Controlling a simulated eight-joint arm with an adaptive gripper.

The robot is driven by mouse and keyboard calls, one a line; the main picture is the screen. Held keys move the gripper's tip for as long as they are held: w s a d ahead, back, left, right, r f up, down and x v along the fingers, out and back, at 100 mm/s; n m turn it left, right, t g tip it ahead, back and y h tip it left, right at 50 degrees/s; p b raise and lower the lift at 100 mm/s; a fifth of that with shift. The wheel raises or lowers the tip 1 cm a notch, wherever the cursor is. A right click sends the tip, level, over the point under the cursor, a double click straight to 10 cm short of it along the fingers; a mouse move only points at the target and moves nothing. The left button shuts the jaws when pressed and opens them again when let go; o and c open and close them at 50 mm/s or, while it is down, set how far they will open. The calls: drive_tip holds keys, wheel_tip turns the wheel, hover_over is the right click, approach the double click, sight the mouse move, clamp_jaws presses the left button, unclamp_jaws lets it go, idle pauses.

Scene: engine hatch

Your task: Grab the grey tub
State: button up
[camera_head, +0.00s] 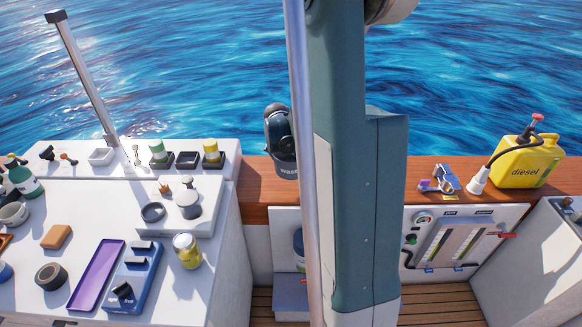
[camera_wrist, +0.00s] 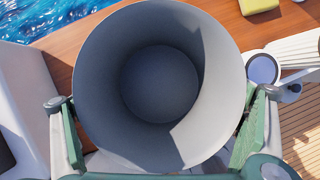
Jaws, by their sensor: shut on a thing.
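The grey tub (camera_wrist: 105,80) fills the middle of the wrist view. In the head view my column covers the middle, and neither the tub nor the gripper's fingers can be made out there.
A wooden rail (camera_head: 254,190) runs along the water's edge. A yellow diesel can (camera_head: 528,165) stands on it at the right. The white counter (camera_head: 45,210) at the left holds a purple tray (camera_head: 97,274), a jar (camera_head: 187,251) and several small items. A dark container (camera_head: 280,140) stands beside my column.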

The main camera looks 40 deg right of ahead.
drive_tip(key=shift+r, duration=0.6)
